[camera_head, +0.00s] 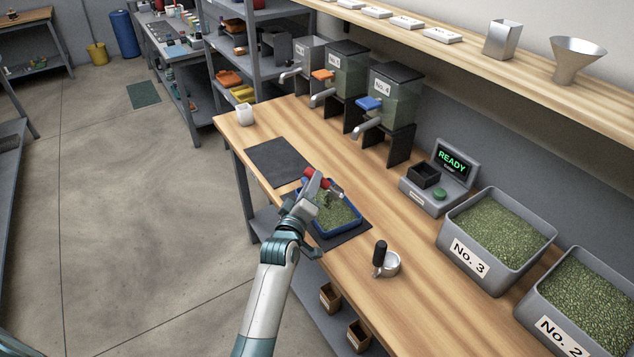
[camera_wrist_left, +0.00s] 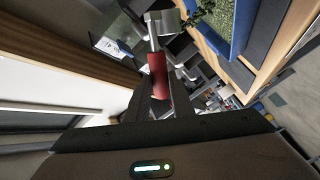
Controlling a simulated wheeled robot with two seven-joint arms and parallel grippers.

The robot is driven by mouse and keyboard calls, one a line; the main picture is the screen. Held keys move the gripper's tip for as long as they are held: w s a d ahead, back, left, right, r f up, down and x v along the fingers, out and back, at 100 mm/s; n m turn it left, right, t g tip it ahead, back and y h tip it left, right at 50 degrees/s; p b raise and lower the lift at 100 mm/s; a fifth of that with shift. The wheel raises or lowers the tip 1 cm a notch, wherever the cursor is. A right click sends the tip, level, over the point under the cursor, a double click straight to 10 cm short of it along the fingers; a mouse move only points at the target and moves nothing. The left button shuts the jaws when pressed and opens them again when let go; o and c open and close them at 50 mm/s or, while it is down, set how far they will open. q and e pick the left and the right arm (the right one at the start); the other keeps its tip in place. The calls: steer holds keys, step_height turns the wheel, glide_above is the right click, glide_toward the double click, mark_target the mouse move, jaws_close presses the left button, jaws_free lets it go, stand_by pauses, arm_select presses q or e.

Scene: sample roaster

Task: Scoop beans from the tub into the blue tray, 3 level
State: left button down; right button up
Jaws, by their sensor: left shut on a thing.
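My left gripper (camera_head: 316,180) is shut on the red handle of a metal scoop (camera_wrist_left: 158,70), above the far left part of the blue tray. In the left wrist view the scoop's metal cup (camera_wrist_left: 162,22) is beside loose green beans (camera_wrist_left: 205,14) near the tray wall; I cannot tell whether these are falling. The blue tray (camera_head: 342,235) lies on a dark mat and holds a layer of green beans (camera_head: 338,215). It also shows in the left wrist view (camera_wrist_left: 243,25). The tub labelled No. 3 (camera_head: 468,258) is full of green beans. My right gripper is not in view.
A metal cup with a black handle (camera_head: 388,265) stands right of the tray. A tub labelled No. 2 (camera_head: 560,330) is at the lower right. A scale reading READY (camera_head: 437,180) and several dispensers (camera_head: 395,98) line the back. An empty dark mat (camera_head: 277,162) lies left.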

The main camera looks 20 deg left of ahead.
arm_select(q)
steer(key=a+f+n+b, duration=0.1)
steer(key=f+n, duration=0.1)
steer(key=n, duration=0.1)
steer(key=a+f+n+b, duration=0.1)
steer(key=a+f+n, duration=0.1)
steer(key=n, duration=0.2)
steer(key=a+f+n+b, duration=0.1)
steer(key=f+n, duration=0.2)
steer(key=shift+s+a, duration=0.1)
steer(key=shift+a, duration=0.05)
steer(key=shift+a+f+n+b, duration=0.15)
steer(key=shift+f+n+b, duration=0.35)
steer(key=shift+n, duration=0.7)
stand_by(0.7)
steer(key=shift+r+p, duration=1.5)
steer(key=shift+p, duration=0.15)
